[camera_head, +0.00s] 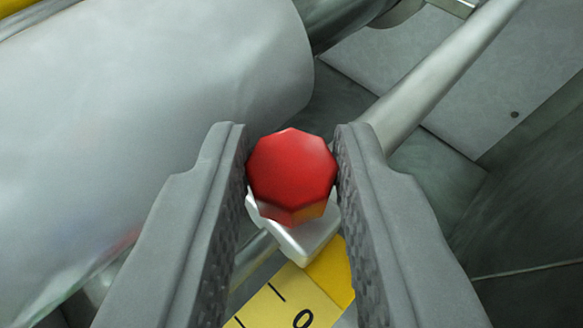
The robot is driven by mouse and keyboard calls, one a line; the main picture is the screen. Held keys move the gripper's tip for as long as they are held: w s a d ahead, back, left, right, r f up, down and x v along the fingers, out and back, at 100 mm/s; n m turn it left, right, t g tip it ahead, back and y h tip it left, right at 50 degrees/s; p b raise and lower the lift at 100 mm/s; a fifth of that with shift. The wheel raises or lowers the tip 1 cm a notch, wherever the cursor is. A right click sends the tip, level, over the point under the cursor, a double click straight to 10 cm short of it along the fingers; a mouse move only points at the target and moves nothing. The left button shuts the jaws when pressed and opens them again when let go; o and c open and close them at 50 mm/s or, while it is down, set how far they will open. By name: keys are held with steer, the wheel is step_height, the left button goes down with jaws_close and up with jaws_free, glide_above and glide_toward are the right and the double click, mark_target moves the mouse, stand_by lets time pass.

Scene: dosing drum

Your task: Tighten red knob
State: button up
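The red knob (291,170) is a faceted, roughly octagonal cap in the middle of the view. It sits on a pale metal block (308,240). My gripper (291,150) has its two grey fingers on either side of the knob. The left finger's inner face appears to touch or nearly touch the knob's left edge. The right finger's inner face is likewise very close to the right edge. I cannot tell for certain whether both fingers press on it. The lower part of the block is partly hidden by the fingers.
A large grey metal cylinder (150,110) fills the left side, close to the left finger. A metal rod (440,80) runs diagonally to the upper right. A yellow scale (285,300) with black marks and a "0" lies below the knob. Grey flat panels (530,70) lie behind.

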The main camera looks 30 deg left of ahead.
steer(key=shift+c, duration=0.8)
steer(key=shift+m, duration=0.4)
steer(key=m+h, duration=0.1)
steer(key=m+t+h, duration=0.1)
steer(key=h, duration=0.1)
steer(key=shift+s+a+m+t, duration=0.15)
steer(key=shift+a+m+t, duration=0.15)
steer(key=shift+a+m+t+h, duration=0.15)
steer(key=shift+m+h, duration=1.1)
steer(key=shift+h, duration=0.3)
steer(key=shift+a+m+t+h, duration=0.1)
steer(key=shift+m+t+h, duration=0.05)
steer(key=shift+m+h, duration=1.5)
steer(key=shift+h, duration=0.4)
steer(key=o, duration=1)
